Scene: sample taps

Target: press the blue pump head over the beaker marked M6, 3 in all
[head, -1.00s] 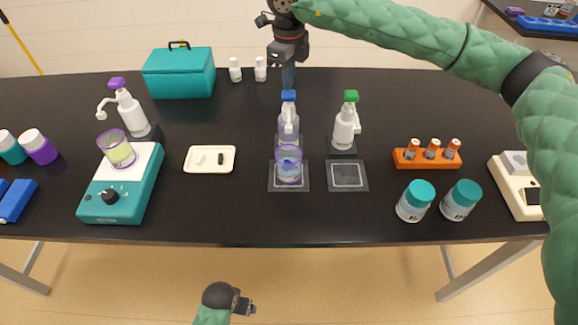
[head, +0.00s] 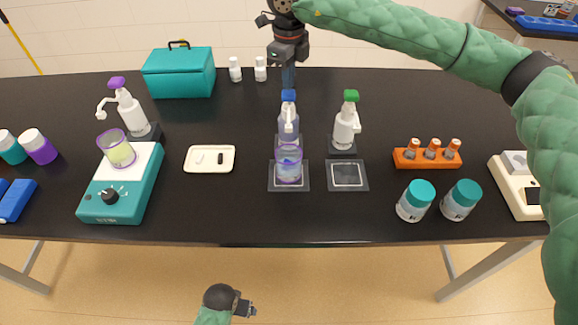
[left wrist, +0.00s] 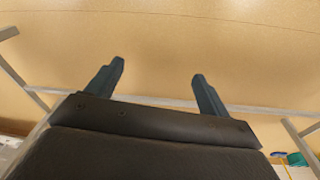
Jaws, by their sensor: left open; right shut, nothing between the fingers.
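The blue pump head (head: 288,96) sits on a bottle (head: 288,124) near the middle of the table, in the head view. A purple-rimmed beaker (head: 289,172) with bluish liquid stands in front of it on a dark square mat; I cannot read any marking on it. My right gripper (head: 288,82) points down just above the blue pump head, shut and empty; I cannot tell whether it touches. My left gripper (head: 250,308) is below the table's front edge, away from the pumps. It shows open and empty in the left wrist view (left wrist: 160,85).
A green-headed pump (head: 347,124) stands close to the right, with an empty mat (head: 347,176) before it. A purple-headed pump (head: 130,110) and a teal stirrer (head: 125,190) bearing a beaker (head: 117,150) are left. A white tray (head: 190,160) lies between.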

